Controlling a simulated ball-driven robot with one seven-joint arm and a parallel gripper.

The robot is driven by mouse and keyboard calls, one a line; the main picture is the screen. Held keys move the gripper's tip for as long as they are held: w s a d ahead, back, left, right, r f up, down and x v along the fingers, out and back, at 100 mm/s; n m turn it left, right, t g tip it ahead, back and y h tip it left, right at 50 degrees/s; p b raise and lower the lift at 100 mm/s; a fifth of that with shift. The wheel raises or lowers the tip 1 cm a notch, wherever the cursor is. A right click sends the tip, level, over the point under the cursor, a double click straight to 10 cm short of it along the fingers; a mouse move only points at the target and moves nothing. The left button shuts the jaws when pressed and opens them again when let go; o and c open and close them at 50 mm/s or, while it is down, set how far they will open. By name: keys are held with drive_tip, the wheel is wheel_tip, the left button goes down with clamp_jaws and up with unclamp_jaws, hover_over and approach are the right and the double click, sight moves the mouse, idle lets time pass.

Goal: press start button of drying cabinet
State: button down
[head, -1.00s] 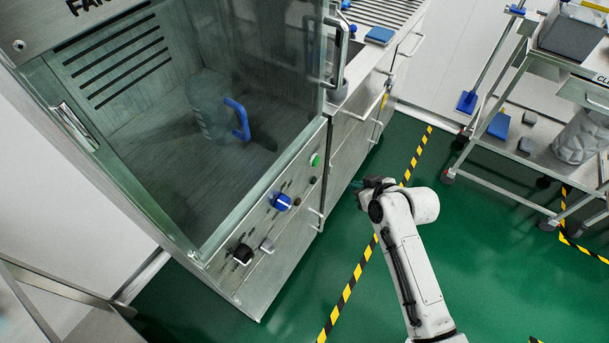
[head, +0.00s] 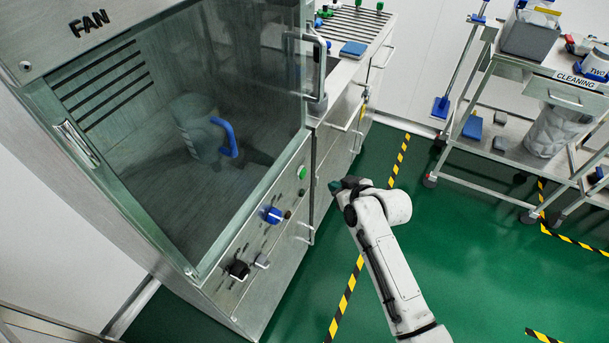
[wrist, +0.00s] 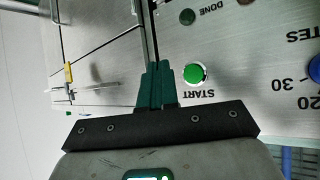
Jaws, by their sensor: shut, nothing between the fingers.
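The drying cabinet (head: 90,205) stands at the left in the head view, with a glass front and a sloped control panel. The green round start button (head: 303,173) is near the panel's upper right end. In the wrist view the green button (wrist: 195,74) sits above the printed word START, which appears upside down. My gripper (head: 340,185) is to the right of the panel in the head view. In the wrist view its dark green fingers (wrist: 157,72) are shut and empty, just left of the button. I cannot tell their exact distance from the panel.
A blue knob (head: 271,214) and a black knob (head: 238,270) are on the same panel. A counter with a blue item (head: 354,48) adjoins the cabinet. A cleaning cart (head: 497,160) stands at the right. Green floor (head: 450,240) is open between.

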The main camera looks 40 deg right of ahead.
sight(303, 174)
drive_tip(key=shift+w+a+b, duration=0.15)
drive_tip(key=shift+w+a, duration=0.15)
drive_tip(key=shift+w, duration=0.6)
drive_tip(key=shift+w+a+b, duration=0.2)
drive_tip(key=shift+w+a, duration=0.15)
drive_tip(key=shift+w, duration=0.55)
drive_tip(key=shift+w+a+b, duration=0.15)
drive_tip(key=shift+w+a, duration=0.15)
drive_tip(key=shift+w, duration=0.6)
drive_tip(key=shift+w+a, duration=0.15)
drive_tip(key=shift+w, duration=0.25)
drive_tip(key=shift+w+a, duration=0.15)
drive_tip(key=shift+w, duration=0.25)
idle(0.6)
idle(0.3)
drive_tip(key=shift+s+d+p, duration=0.3)
drive_tip(key=shift+s+p, duration=0.15)
drive_tip(key=shift+s, duration=0.35)
